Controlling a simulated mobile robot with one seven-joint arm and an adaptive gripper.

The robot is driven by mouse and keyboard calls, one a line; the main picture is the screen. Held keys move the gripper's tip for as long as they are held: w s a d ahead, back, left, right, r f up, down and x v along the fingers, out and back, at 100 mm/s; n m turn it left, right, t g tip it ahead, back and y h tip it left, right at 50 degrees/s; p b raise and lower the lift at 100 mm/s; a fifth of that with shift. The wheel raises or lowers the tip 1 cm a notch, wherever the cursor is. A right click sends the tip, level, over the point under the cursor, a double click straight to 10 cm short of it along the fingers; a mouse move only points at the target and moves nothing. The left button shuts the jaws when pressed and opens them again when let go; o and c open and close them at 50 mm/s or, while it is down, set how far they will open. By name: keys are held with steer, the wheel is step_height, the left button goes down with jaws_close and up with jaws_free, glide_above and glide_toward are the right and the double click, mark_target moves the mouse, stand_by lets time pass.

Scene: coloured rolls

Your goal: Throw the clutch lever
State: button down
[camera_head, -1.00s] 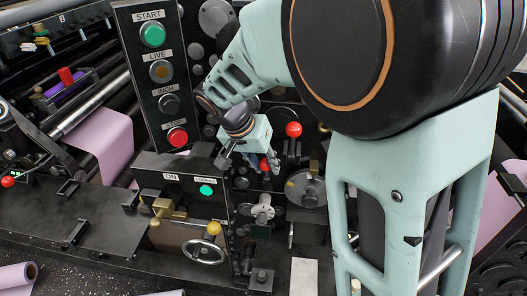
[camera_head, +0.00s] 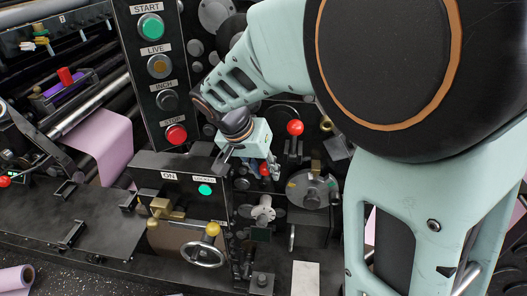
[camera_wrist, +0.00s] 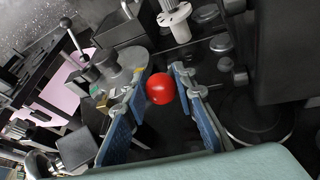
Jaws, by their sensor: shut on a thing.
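My gripper (camera_head: 254,164) reaches down over the machine's front and is shut on a small red ball knob (camera_head: 265,169). In the wrist view the red knob (camera_wrist: 160,88) sits between the two blue-padded fingertips. The fingers partly cover the knob in the head view, and its lever shaft is hidden in both views. No label naming the clutch is readable beside it. A second red ball lever (camera_head: 295,127) stands upright just right of and above my gripper, apart from it.
A button column (camera_head: 158,65) with START, LIVE, INCH and STOP stands left of my arm. Below is a box with an ON label and lit green lamp (camera_head: 204,190). A yellow-knobbed handwheel (camera_head: 204,251) and a grey disc (camera_head: 313,188) flank the space below my gripper.

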steer(key=shift+s+a+f+b, duration=0.15)
steer(key=shift+s+f+b, duration=0.65)
steer(key=shift+s, duration=0.2)
steer(key=c, duration=1.9)
jaws_free()
steer(key=shift+w, duration=0.1)
steer(key=shift+r, duration=0.1)
steer(key=shift+r, duration=0.1)
steer(key=v, duration=1.2)
